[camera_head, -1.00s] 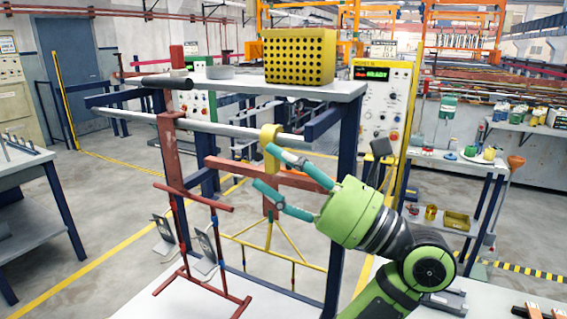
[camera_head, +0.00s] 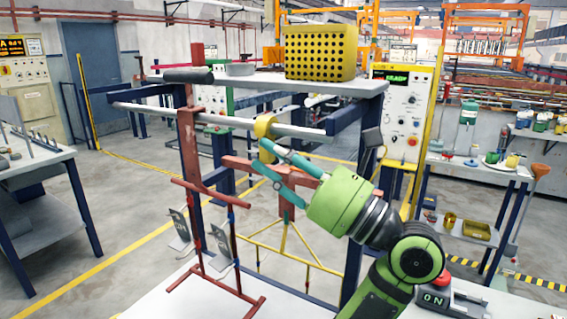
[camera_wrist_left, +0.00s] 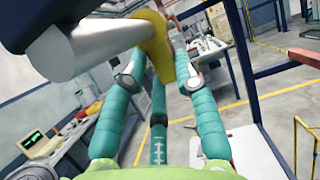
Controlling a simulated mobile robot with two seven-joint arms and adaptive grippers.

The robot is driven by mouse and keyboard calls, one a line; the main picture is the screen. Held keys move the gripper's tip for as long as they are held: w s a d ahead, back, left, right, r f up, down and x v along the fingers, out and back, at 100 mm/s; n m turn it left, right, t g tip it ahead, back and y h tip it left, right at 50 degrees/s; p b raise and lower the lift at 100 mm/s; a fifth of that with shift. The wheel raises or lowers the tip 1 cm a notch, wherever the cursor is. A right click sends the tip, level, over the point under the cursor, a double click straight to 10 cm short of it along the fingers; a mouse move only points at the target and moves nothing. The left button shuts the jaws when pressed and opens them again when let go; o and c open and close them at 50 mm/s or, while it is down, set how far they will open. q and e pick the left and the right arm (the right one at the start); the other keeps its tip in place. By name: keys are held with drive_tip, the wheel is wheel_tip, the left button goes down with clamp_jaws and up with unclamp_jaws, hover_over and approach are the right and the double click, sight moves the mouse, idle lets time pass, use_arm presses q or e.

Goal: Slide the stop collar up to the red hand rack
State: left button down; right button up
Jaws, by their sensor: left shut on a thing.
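The yellow stop collar (camera_head: 264,128) sits around the pale round bar (camera_head: 225,119), and a tab hangs down from it. My left gripper (camera_head: 262,157) is shut on this tab from below right. In the left wrist view, the collar (camera_wrist_left: 155,48) is between the two teal fingertips, under the bar. A stretch of bare bar shows between the collar and the rack. My right gripper is not in view.
A yellow perforated box (camera_head: 320,52) and a grey disc (camera_head: 241,69) stand on the shelf (camera_head: 270,83) above the bar. A red button box (camera_head: 440,292) is at lower right.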

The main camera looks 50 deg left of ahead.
use_arm(q)
drive_tip(key=c, duration=0.9)
unclamp_jaws()
drive_tip(key=shift+c, duration=0.2)
drive_tip(key=shift+w+d, duration=0.1)
drive_tip(key=shift+d, duration=0.15)
drive_tip(key=v, duration=1.1)
drive_tip(key=shift+d+f, duration=0.2)
drive_tip(key=shift+d, duration=0.05)
drive_tip(key=shift+w, duration=0.1)
